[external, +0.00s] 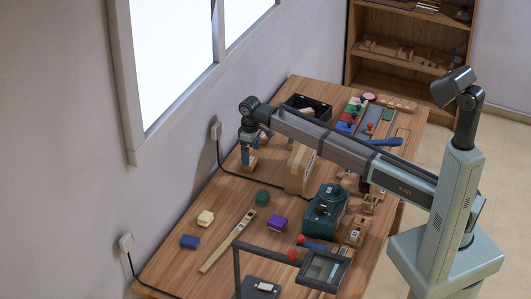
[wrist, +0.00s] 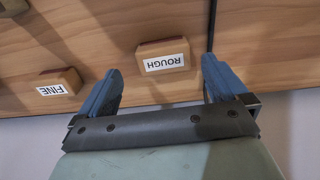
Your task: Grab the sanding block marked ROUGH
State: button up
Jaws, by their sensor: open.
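The sanding block marked ROUGH (wrist: 163,57) lies on the wooden table in the wrist view, a brown block with a white label that reads upside down. A second block marked FINE (wrist: 60,83) lies to its left, outside the left finger. My gripper (wrist: 161,66) is open, with its two blue fingers apart and the ROUGH block showing between and slightly beyond their tips. Nothing is held. In the external view my gripper (external: 249,154) points down over the table's wall side, near a small wooden block whose label I cannot read.
A cardboard box (external: 299,168) and a green machine (external: 325,210) stand nearby on the table (external: 175,268). A black open bin (external: 307,106) is farther back. A dark cable (wrist: 211,25) runs right of the ROUGH block. Small coloured blocks lie toward the front.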

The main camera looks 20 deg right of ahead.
jog(key=shift+s+a+f, duration=0.1)
jog(key=shift+f, duration=1.05)
jog(key=shift+a+f, duration=0.1)
jog(key=shift+f, duration=1.05)
jog(key=shift+c, duration=0.5)
jog(key=c, duration=0.9)
